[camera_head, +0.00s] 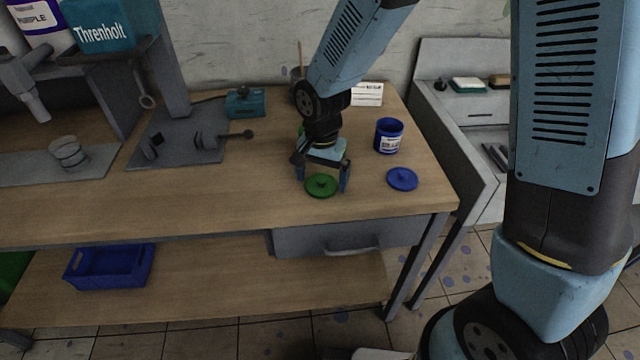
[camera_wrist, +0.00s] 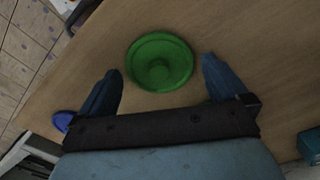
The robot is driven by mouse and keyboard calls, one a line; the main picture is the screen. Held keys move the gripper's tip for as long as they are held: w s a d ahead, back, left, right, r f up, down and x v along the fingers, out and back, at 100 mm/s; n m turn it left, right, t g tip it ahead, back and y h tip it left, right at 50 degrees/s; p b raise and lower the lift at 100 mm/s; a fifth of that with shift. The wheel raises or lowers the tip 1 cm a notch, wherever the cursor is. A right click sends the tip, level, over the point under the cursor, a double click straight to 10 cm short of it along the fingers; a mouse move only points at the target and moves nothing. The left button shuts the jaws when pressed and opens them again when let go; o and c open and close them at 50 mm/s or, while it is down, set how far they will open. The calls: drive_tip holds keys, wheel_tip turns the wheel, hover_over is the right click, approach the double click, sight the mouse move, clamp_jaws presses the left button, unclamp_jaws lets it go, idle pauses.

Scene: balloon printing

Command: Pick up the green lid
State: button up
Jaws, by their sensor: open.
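In the wrist view the green lid (camera_wrist: 159,62) sits between and slightly beyond the fingertips. My gripper (camera_head: 322,182) is open over the lid, pointing down, with a finger to each side. In the wrist view my gripper (camera_wrist: 160,75) shows both fingers apart and nothing held. A bit of green behind my gripper in the head view is mostly hidden.
A blue lid (camera_head: 402,179) lies right of the green lid, and a blue jar (camera_head: 389,136) stands behind it. A teal box (camera_head: 245,103) and a dark metal plate (camera_head: 175,137) are further left.

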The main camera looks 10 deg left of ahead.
drive_tip(key=shift+f, duration=0.15)
drive_tip(key=shift+c, duration=0.4)
drive_tip(key=c, duration=0.7)
